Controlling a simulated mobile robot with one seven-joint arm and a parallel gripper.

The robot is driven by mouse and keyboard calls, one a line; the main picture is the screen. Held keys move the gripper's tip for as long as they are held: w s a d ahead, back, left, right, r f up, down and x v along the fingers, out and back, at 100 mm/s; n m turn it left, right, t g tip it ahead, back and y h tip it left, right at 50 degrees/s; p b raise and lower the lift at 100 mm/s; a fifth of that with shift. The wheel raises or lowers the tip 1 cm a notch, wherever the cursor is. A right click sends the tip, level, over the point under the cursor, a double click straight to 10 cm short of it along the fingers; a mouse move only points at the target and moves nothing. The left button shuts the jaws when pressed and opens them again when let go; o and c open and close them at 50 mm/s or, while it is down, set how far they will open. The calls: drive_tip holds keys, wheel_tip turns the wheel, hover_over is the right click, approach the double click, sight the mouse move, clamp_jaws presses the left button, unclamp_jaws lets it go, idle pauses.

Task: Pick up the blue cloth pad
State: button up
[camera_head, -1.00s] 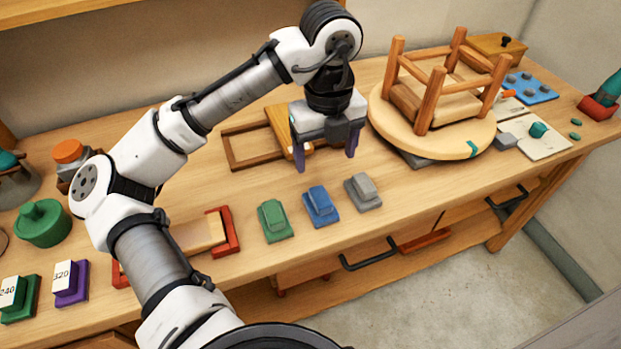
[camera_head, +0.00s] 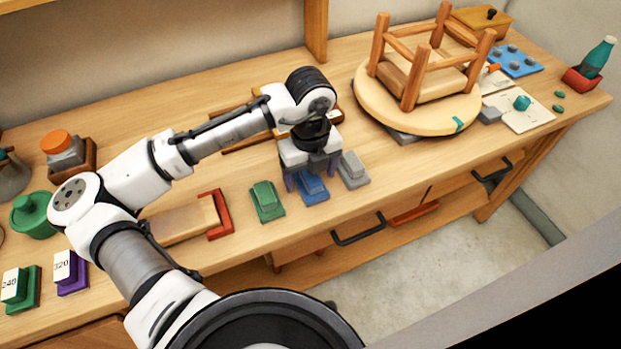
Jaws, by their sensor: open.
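The blue cloth pad (camera_head: 311,190) lies on the wooden bench near its front edge, between a green pad (camera_head: 266,201) on the left and a grey pad (camera_head: 353,170) on the right. My gripper (camera_head: 311,180) points down at the blue pad, with its purple fingers open, one to each side of the pad's upper part. The gripper body hides the back of the pad. I cannot tell whether the fingers touch it.
An upturned wooden stool (camera_head: 418,112) stands on a round seat at the back right. A red-ended wooden block (camera_head: 182,225) lies left of the green pad. The bench's front edge and a drawer handle (camera_head: 358,230) are close in front.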

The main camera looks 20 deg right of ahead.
sight(311, 176)
drive_tip(key=shift+f, duration=0.9)
drive_tip(key=shift+c, duration=0.2)
drive_tip(key=c, duration=1)
drive_tip(key=shift+r, duration=0.15)
wheel_tip(311, 176, up, 20)
drive_tip(key=shift+f+b, duration=0.1)
drive_tip(key=shift+b, duration=0.8)
